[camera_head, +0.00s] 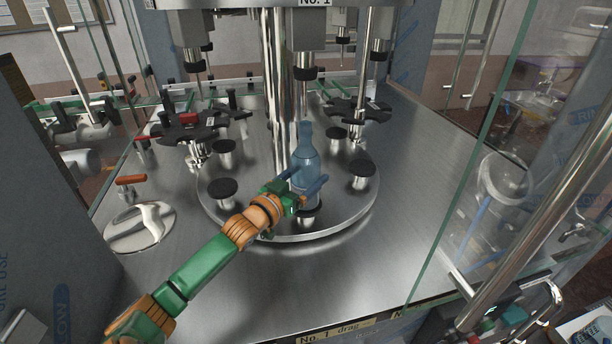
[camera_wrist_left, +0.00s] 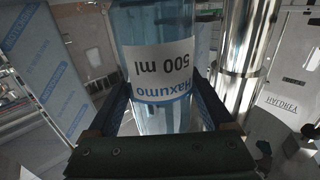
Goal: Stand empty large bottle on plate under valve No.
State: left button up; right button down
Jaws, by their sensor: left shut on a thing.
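A clear blue bottle (camera_head: 305,155) stands upright over the front of the round steel turntable. In the left wrist view the bottle (camera_wrist_left: 160,30) has a white label reading "500 ml", upside down in that picture, and looks empty. My left gripper (camera_head: 312,188) is shut on its lower body, one finger on each side. A small dark round plate (camera_head: 308,213) shows just below the bottle. I cannot tell whether the base touches it. A valve (camera_head: 306,73) hangs above and behind the bottle, below a sign reading "No. 1" (camera_head: 315,2). My right gripper is not in view.
Other black-topped plates (camera_head: 222,189) (camera_head: 362,168) ring the turntable (camera_head: 330,222), around a thick steel column (camera_head: 280,100). Black star wheels (camera_head: 200,127) (camera_head: 357,108) stand behind. Glass panels (camera_head: 500,130) bound the right side. The steel deck in front is clear.

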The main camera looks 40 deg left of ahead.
pick_arm(q)
jog(key=o, duration=0.9)
jog(key=shift+f, duration=0.15)
jog(key=shift+o, duration=1.2)
jog(key=shift+w, duration=0.1)
jog(key=shift+f, duration=0.1)
